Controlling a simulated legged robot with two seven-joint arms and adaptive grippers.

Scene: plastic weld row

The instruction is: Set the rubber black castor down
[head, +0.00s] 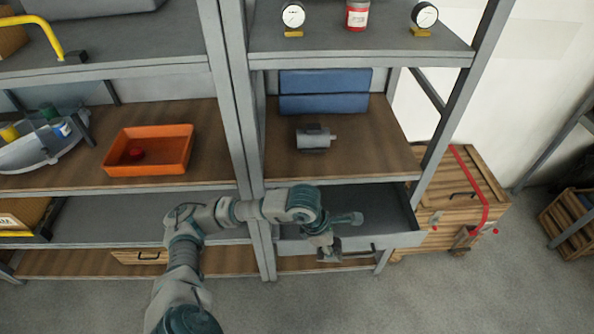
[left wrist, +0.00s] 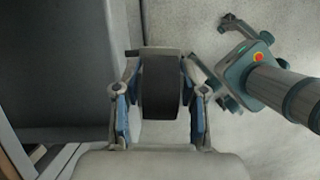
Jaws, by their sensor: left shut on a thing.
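My left gripper (head: 328,248) is shut on the rubber black castor. In the left wrist view the castor (left wrist: 160,88) sits between the two fingers, its broad dark wheel facing the camera and a grey part showing at its top. In the head view the gripper hangs by the front of an open grey drawer (head: 372,208); the castor is too small and covered there to make out well. In the left wrist view the drawer's dark inside (left wrist: 60,60) lies to the left of the castor, with pale floor to the right.
Above the drawer, a wooden shelf holds a grey motor (head: 314,138) and a blue box (head: 325,92). An orange tray (head: 150,168) with a small red thing stands on the left shelf. A wooden crate (head: 462,200) stands right of the rack. The visible drawer floor looks clear.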

